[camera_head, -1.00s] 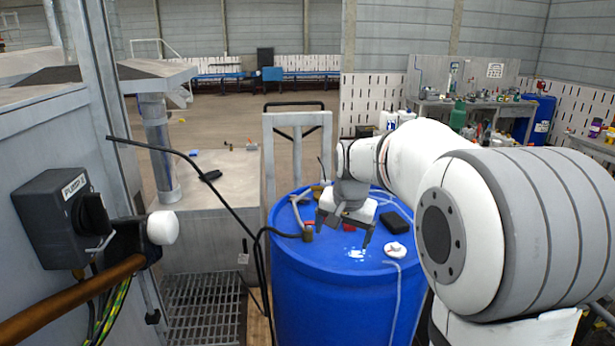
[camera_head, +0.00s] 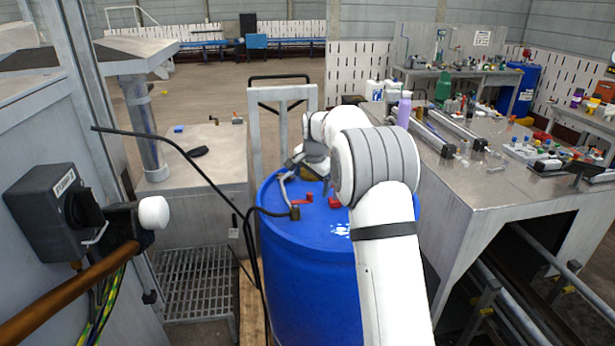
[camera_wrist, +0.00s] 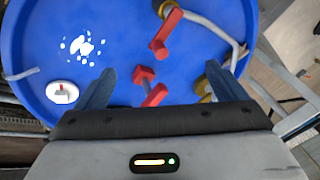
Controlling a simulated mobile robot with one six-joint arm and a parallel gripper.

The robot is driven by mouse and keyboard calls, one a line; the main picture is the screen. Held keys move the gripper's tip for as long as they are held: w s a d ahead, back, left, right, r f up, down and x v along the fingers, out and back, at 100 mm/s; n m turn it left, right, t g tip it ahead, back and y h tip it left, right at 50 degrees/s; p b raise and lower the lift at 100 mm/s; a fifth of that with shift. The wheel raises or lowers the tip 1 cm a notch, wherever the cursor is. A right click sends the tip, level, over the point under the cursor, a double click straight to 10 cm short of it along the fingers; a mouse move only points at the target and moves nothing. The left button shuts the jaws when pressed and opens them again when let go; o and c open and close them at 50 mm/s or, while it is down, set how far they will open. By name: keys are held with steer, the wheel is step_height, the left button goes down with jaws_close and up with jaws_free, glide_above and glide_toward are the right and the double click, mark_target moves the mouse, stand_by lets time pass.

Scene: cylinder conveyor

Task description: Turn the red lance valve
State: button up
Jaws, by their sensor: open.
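A red lever (camera_head: 302,198) sits beside a bent grey pipe and hose fitting on top of the blue drum (camera_head: 310,275). In the wrist view this lever (camera_wrist: 166,34) is near the top, beyond my fingertips. A second red handle (camera_head: 334,203) is to its right; in the wrist view it (camera_wrist: 150,88) stands between my fingers, closer to the palm. I cannot tell for sure which is the lance valve. My gripper (camera_wrist: 156,77) is open and empty over the drum top. In the head view my arm hides the fingers.
A brass part (camera_wrist: 210,80) and the bent grey pipe (camera_wrist: 215,30) lie by the right finger. A white disc (camera_wrist: 63,92) is left of the left finger. A black hose (camera_head: 225,200) arches to the drum. A metal bench (camera_head: 500,175) stands to the right.

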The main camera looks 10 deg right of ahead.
mark_target(309, 193)
steer(key=shift+b+x, duration=1.1)
steer(key=shift+x, duration=2.75)
steer(key=shift+c, duration=0.5)
steer(key=shift+r, duration=0.1)
steer(key=c, duration=1.7)
steer(key=o, duration=0.3)
steer(key=shift+w, duration=0.1)
steer(key=shift+r, duration=0.1)
